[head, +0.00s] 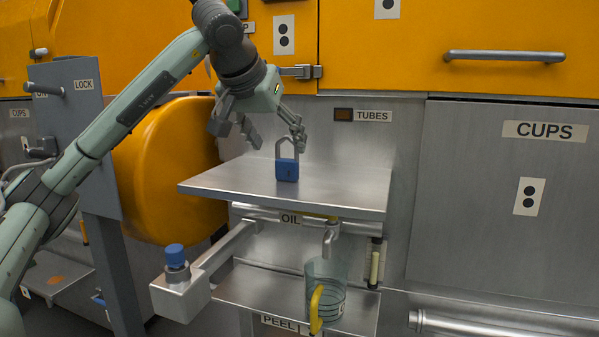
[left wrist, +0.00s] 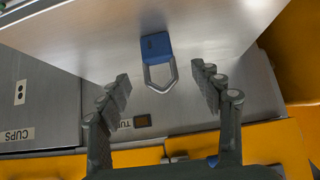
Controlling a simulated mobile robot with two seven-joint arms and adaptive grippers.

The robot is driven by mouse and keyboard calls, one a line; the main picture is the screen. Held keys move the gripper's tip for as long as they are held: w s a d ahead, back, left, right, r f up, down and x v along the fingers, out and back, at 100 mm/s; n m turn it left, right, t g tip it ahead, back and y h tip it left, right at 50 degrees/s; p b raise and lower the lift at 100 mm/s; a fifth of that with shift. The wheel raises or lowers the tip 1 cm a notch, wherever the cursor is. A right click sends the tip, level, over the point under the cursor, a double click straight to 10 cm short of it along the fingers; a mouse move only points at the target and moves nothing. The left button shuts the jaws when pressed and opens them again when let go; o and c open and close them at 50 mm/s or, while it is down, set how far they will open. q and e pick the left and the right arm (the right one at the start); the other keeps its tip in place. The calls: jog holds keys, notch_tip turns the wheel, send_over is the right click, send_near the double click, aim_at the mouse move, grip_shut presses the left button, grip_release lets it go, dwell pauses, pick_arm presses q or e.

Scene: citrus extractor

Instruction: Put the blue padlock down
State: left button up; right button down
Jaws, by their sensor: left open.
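The blue padlock (head: 287,169) stands upright on the steel shelf (head: 230,181), its grey shackle pointing up. My left gripper (head: 275,142) is open just above and beside the padlock, with one finger close to the shackle in the head view. In the left wrist view the padlock (left wrist: 156,46) sits on the shelf surface, beyond and between the spread fingers of the left gripper (left wrist: 160,88), with a gap on both sides. Nothing is held in it. My right gripper is in neither view.
An orange drum (head: 170,170) stands left. The shelf's right part is clear.

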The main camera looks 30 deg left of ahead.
aim_at(287, 159)
pick_arm(q)
jog(key=shift+f+x, duration=0.2)
jog(key=shift+x, duration=3.7)
jog(key=shift+s+d, duration=0.15)
jog(key=shift+s, duration=0.05)
jog(key=c, duration=1.3)
grip_shut()
jog(key=shift+r, duration=0.2)
